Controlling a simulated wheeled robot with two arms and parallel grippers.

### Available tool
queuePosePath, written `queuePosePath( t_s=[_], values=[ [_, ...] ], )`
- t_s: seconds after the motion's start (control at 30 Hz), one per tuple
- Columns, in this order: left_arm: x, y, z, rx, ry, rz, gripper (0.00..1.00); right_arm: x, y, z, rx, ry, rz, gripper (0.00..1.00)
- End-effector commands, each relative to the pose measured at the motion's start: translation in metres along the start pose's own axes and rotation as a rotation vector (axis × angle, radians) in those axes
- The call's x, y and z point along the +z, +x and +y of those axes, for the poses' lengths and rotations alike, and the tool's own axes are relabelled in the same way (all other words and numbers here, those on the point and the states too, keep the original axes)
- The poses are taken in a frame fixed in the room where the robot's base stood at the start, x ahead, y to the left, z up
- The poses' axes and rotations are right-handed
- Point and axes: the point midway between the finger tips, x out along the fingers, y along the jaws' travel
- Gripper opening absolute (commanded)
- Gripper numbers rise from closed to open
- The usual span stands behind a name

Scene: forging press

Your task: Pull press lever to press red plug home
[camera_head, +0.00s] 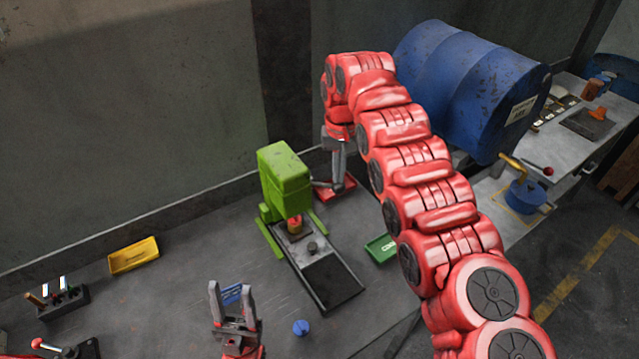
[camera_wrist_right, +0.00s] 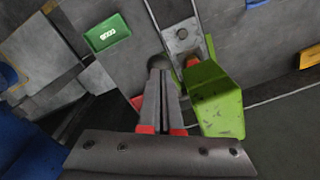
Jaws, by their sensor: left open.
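The green press (camera_head: 286,180) stands on the table in the head view; its green body also shows in the right wrist view (camera_wrist_right: 215,103). The red plug (camera_head: 295,226) sits beneath the press head, mostly covered in the right wrist view. The press lever (camera_head: 323,184) sticks out from the press's right side. My right gripper (camera_head: 339,184) points down at the lever's outer end. Its fingers (camera_wrist_right: 162,72) are nearly together, at a round grey end, and look closed on the lever. My left gripper (camera_head: 231,292) is open and empty, left of the press's base plate.
A green tray (camera_head: 380,248) lies right of the press and a yellow tray (camera_head: 134,255) to the left. A blue knob-like piece (camera_head: 301,327) lies in front. A tool holder (camera_head: 58,299) is far left.

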Motion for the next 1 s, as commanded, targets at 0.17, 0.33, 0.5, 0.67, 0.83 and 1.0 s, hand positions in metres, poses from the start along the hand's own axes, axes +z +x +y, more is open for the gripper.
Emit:
queuePosePath(
  t_s=[0.17, 0.33, 0.5, 0.67, 0.83, 1.0],
  values=[
    [0.002, -0.014, 0.001, 0.000, 0.000, 0.000, 0.50, 0.002, 0.006, 0.001, 0.000, 0.000, -0.001, 0.00],
    [0.004, -0.024, 0.001, 0.000, 0.000, 0.000, 0.50, 0.003, 0.007, 0.002, 0.000, 0.000, -0.001, 0.00],
    [0.006, -0.034, 0.002, 0.000, 0.000, 0.000, 0.50, 0.004, 0.009, 0.003, 0.002, 0.001, 0.000, 0.00],
    [0.006, -0.038, 0.002, 0.000, 0.000, 0.000, 0.50, 0.005, 0.008, 0.003, 0.003, 0.000, 0.000, 0.00],
    [0.006, -0.036, 0.002, 0.000, 0.000, 0.000, 0.50, 0.006, 0.007, 0.003, 0.003, 0.000, 0.000, 0.00],
    [0.006, -0.038, 0.002, 0.000, 0.000, 0.000, 0.50, 0.006, 0.009, 0.003, 0.002, 0.000, -0.001, 0.00]
  ],
)
